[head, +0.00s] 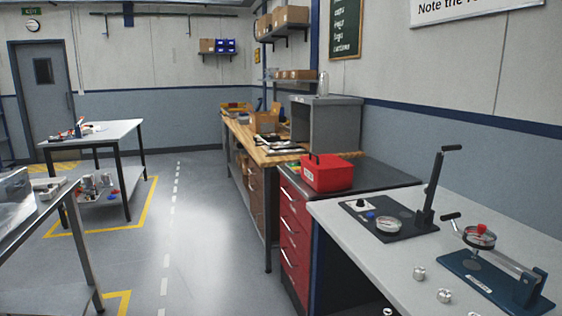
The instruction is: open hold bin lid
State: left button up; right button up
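A red box (327,173) with a closed top and a small dark upright piece at its left end sits on the dark top of a red drawer cabinet. It looks like the hold bin with its lid down, but no label can be read. Neither of my grippers is in view.
A grey bench (335,215) at the right carries a black fixture (390,220), a blue fixture (490,280) and several small metal parts. A wooden workbench (262,150) stands beyond the red drawer cabinet (294,235). Tables stand at the left. The floor aisle (205,230) is clear.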

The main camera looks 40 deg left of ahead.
aim_at(325, 162)
jog(key=u, duration=1.15)
jog(key=i+j+u, duration=0.15)
jog(key=i, duration=0.3)
jog(key=i+j+u, duration=0.1)
jog(key=i+j, duration=0.15)
jog(key=i, duration=0.15)
jog(key=i+j+u, duration=0.15)
jog(key=i, duration=0.3)
